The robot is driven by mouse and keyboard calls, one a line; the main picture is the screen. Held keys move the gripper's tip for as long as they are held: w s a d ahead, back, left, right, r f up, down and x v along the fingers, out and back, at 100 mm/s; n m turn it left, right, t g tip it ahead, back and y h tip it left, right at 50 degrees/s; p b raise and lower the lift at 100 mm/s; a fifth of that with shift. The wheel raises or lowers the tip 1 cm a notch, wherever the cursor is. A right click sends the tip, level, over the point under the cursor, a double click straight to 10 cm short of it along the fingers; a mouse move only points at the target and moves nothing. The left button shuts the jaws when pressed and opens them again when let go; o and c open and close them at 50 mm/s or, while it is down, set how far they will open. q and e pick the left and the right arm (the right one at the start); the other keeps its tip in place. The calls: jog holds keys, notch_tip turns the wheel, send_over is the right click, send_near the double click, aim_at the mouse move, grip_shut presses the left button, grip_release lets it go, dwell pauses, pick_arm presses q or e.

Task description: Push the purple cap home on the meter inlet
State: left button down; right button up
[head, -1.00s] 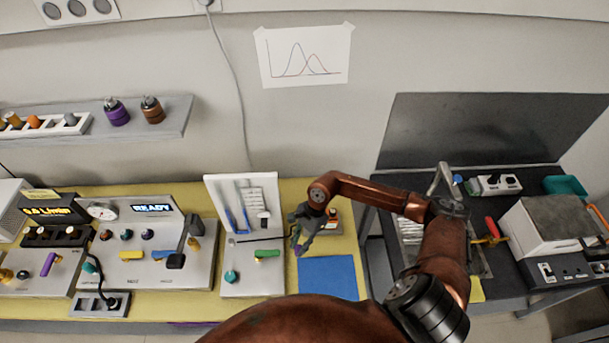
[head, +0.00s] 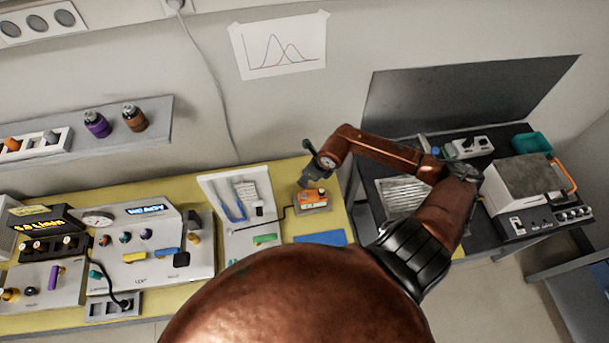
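The small orange device (head: 313,200), which looks like the meter, stands on the yellow bench top right of the white stand. A dark lead or tube runs from its left side. My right gripper (head: 313,178) is just above and behind its top, seen small and dark. I cannot tell whether its fingers touch the device or how far apart they are. I cannot make out a purple cap or the inlet at the device; the gripper may hide them. My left gripper is not in view.
The white stand (head: 210,190) with blue tools is close left of the orange device; a blue mat (head: 320,238) lies in front. Left are control panels (head: 130,275). A purple bottle (head: 97,124) stands on the wall shelf. A dark bench (head: 475,215) is at right.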

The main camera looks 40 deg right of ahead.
jog(key=shift+a, duration=0.1)
jog(key=shift+w+b, duration=0.15)
jog(key=shift+b, duration=0.15)
jog(key=b, duration=0.5)
send_over(304, 193)
notch_tip(304, 193, down, 6)
jog(key=shift+r, duration=0.15)
jog(key=shift+b, duration=0.4)
dwell(1.7)
jog(key=shift+f+b, duration=1.6)
jog(key=shift+f, duration=0.2)
jog(key=o, duration=1.1)
jog(key=shift+r, duration=0.1)
jog(key=shift+o, duration=0.2)
